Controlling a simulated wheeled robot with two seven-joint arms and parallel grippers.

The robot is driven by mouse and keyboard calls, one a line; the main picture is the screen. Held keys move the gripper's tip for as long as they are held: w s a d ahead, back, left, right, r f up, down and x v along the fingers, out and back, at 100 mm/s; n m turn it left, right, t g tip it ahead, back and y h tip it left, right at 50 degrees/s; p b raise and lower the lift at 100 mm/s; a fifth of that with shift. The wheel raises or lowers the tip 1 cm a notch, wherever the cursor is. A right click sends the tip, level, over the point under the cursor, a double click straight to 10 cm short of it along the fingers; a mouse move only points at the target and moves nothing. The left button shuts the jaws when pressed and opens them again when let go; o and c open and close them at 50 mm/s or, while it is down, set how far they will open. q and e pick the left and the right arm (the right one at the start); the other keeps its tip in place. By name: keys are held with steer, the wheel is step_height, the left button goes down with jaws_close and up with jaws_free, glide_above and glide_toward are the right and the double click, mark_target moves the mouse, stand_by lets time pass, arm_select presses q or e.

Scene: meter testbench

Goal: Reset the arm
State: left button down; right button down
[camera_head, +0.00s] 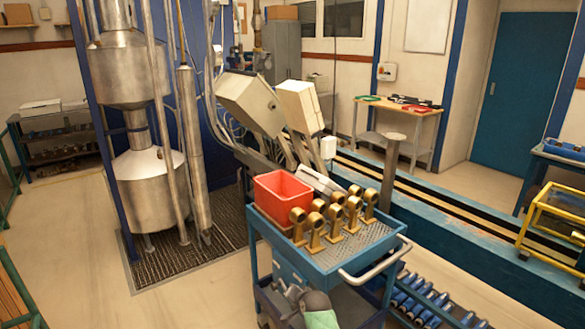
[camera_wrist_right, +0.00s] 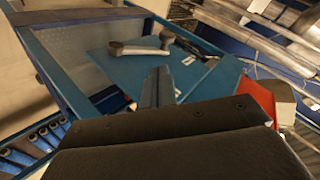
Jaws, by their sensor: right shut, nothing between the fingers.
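My right gripper (camera_wrist_right: 157,80) shows in the right wrist view, with its dark fingers together and nothing between them. It points over a blue surface (camera_wrist_right: 120,75). My left gripper is in neither view, and my arms do not show clearly in the head view. In the head view a blue cart (camera_head: 345,262) stands at the centre. It carries a red bin (camera_head: 281,198) and several brass meter bodies (camera_head: 314,230).
Several blue cylinders (camera_wrist_right: 30,145) are at the lower left of the wrist view. Steel tanks (camera_head: 145,190) stand left of the cart, and a blue bench (camera_head: 470,245) runs behind it.

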steer(key=s+d+f+n+g+h, duration=0.2)
steer(key=s+d+f+n, duration=0.3)
steer(key=s+f, duration=0.6)
steer(key=s+d+f+n+g+h, duration=0.1)
steer(key=s+d+f+n, duration=0.2)
steer(key=s+d+f, duration=0.7)
steer(key=s+d+f+g, duration=0.1)
steer(key=s+f, duration=0.5)
steer(key=s, duration=0.5)
steer(key=s+d+f+g, duration=0.1)
steer(key=s+f+g, duration=0.1)
steer(key=s+f, duration=0.5)
steer(key=s+d+f+g+h, duration=0.1)
steer(key=s+f, duration=0.5)
steer(key=s, duration=1.1)
steer(key=shift+s+d+f+g, duration=0.15)
steer(key=shift+s+d+g, duration=0.15)
steer(key=shift+g, duration=0.2)
